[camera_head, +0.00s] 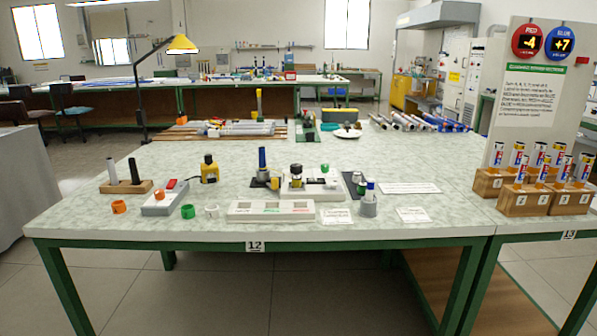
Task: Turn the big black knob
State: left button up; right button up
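A white base unit (312,192) stands near the middle of the front table. A dark, round, knob-like part (296,171) with a lighter band sits upright on its left side; it looks like the big black knob, but it is small in view and I cannot read its setting. A small green knob (325,168) is to its right on the same unit. Neither of my grippers is in the head view, and nothing touches the knob.
A blue post on a dark base (262,165) stands just left of the unit. A grey cup (368,205) and paper cards (410,188) are to the right. Wooden blocks with tubes (523,200) stand far right.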

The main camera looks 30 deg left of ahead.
aim_at(296, 169)
jog(key=i+j+u, duration=0.15)
jog(key=i+j, duration=0.25)
jog(key=i+j+u, duration=0.1)
jog(key=i+j, duration=0.25)
jog(key=i+j+u, duration=0.15)
jog(key=i, duration=0.45)
jog(key=k+l, duration=0.1)
jog(key=k, duration=0.55)
jog(key=k+l, duration=0.1)
jog(key=k, duration=0.5)
